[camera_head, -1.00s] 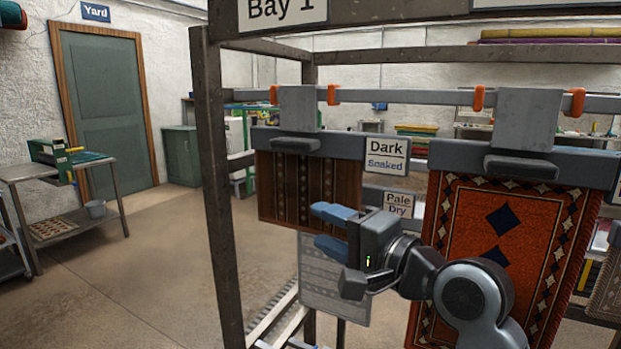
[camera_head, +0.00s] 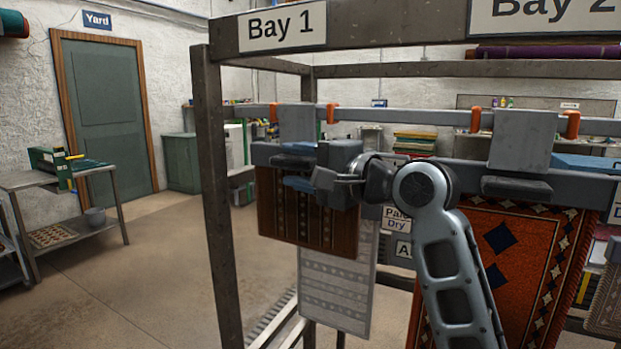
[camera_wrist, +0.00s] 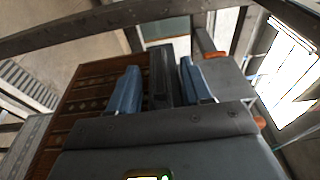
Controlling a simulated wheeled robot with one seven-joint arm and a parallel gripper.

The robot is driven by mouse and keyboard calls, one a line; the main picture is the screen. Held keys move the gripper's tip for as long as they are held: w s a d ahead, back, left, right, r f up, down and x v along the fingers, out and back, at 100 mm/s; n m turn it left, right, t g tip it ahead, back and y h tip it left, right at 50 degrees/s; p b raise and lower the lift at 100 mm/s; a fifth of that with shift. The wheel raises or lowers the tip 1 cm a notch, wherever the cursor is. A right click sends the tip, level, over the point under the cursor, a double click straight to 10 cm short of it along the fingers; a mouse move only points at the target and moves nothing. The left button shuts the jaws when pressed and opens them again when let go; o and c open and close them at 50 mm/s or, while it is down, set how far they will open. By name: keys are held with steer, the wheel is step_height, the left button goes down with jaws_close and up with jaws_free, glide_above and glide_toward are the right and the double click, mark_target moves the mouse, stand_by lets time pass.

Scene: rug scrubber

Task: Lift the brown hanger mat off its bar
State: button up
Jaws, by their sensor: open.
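The brown mat (camera_head: 292,218) with patterned stripes hangs at the left of Bay 1 from a grey hanger (camera_head: 297,124), hooked over the horizontal bar (camera_head: 400,119) between orange pegs. A dark grip tab (camera_head: 283,161) sticks out from the hanger's front. My gripper (camera_head: 298,167) is open, with blue fingers above and below this tab in the head view. In the wrist view the fingers (camera_wrist: 158,88) stand on either side of the dark tab (camera_wrist: 159,70), with gaps visible. The brown mat (camera_wrist: 84,98) lies to the left there. My wrist hides part of the mat and hanger.
A red patterned rug (camera_head: 505,270) hangs to the right on its own hanger. A pale grey mat (camera_head: 335,290) hangs lower, behind the brown one. A rack post (camera_head: 215,200) stands to the left. Open floor lies beyond it.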

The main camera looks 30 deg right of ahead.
steer(key=shift+x, duration=0.95)
jaws_close()
